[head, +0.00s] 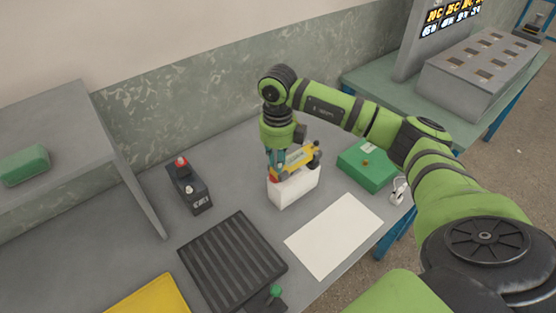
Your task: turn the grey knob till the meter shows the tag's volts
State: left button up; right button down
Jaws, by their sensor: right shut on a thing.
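My right gripper (276,167) points down over a white box (296,188) near the middle of the table. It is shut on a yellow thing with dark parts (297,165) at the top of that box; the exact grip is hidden. A small red part (274,180) shows beneath the fingers. I cannot make out the grey knob, or tell which thing is the meter. A black device (187,190) with a red top and small pale marks on its front stands to the left. No reading or tag text is legible. My left gripper is not in view.
A ribbed black tray (232,260) and a white sheet (333,235) lie in front. A green box (367,166) stands right of the gripper, beside a small pale item (398,190). A grey panel (127,170) stands at left. A yellow mat (150,296) lies front left.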

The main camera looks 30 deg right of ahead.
dwell(0.5)
jog(key=c, duration=1.2)
grip_release()
jog(key=shift+o, duration=0.2)
jog(key=shift+r, duration=0.1)
notch_tip(320, 180, up, 12)
